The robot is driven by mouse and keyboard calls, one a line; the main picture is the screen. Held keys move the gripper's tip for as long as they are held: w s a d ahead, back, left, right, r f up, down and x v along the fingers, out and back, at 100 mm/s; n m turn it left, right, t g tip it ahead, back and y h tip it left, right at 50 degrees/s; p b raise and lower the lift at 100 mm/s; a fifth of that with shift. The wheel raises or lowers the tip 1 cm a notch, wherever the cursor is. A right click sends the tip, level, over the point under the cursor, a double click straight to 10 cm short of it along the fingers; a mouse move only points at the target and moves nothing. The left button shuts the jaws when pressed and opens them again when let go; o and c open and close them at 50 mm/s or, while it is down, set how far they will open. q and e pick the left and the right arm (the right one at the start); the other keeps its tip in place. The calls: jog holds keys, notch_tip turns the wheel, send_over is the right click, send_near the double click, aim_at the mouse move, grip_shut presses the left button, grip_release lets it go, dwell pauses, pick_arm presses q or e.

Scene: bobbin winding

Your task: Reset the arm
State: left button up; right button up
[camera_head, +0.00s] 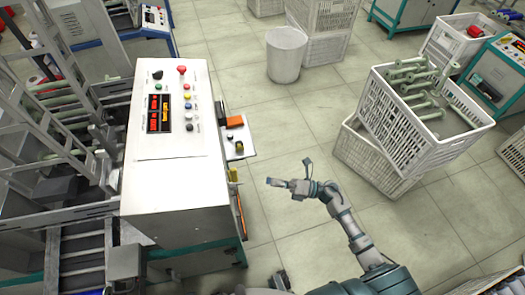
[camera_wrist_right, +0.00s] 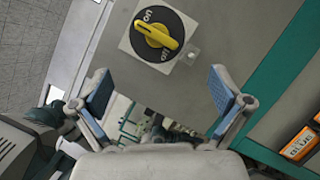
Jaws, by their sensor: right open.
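My right arm (camera_head: 345,215) reaches up from the bottom of the head view into the space right of the white machine cabinet (camera_head: 170,195). My right gripper (camera_head: 275,182) is beside the cabinet's right side, apart from it. In the right wrist view my right gripper (camera_wrist_right: 160,92) is open, its two blue pads wide apart with nothing between them. A yellow rotary switch (camera_wrist_right: 157,34) on a black dial sits on a grey panel ahead of the fingertips. My left gripper is not in view.
The cabinet top carries a red knob (camera_head: 182,70), buttons and a red display (camera_head: 158,113). White crates (camera_head: 395,125) stand at the right, the upper one tilted and holding several green bobbins (camera_head: 412,82). A white bin (camera_head: 286,55) stands at the back. Floor between is clear.

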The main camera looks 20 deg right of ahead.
jog(key=w+d+f+m+t+h+p, duration=0.15)
jog(key=d+f+m+t+h, duration=0.25)
jog(key=f+m+h, duration=0.45)
jog(key=w+d+f+m+t+h, duration=0.2)
jog(key=d+f+m+t+h, duration=0.25)
jog(key=m, duration=0.75)
jog(key=s+f+m+g+h, duration=0.2)
jog(key=s+f+m, duration=0.15)
jog(key=f, duration=0.35)
jog(key=s+f+m+g+h, duration=0.3)
jog(key=f+m, duration=0.1)
jog(key=f, duration=0.3)
pick_arm(q)
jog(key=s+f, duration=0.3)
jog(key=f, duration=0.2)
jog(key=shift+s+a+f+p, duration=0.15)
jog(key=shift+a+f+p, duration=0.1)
jog(key=shift+p, duration=0.2)
pick_arm(e)
jog(key=s+a+f+m+g, duration=0.2)
jog(key=s+f+g, duration=0.3)
jog(key=s, duration=0.7)
jog(key=s+a+f+m+g, duration=0.2)
jog(key=s+f+m+g, duration=0.2)
jog(key=s+f, duration=0.6)
jog(key=s+g, duration=0.1)
jog(key=s, duration=0.1)
jog(key=shift+s+a+m, duration=0.35)
jog(key=shift+s+m, duration=0.05)
jog(key=shift+g, duration=0.25)
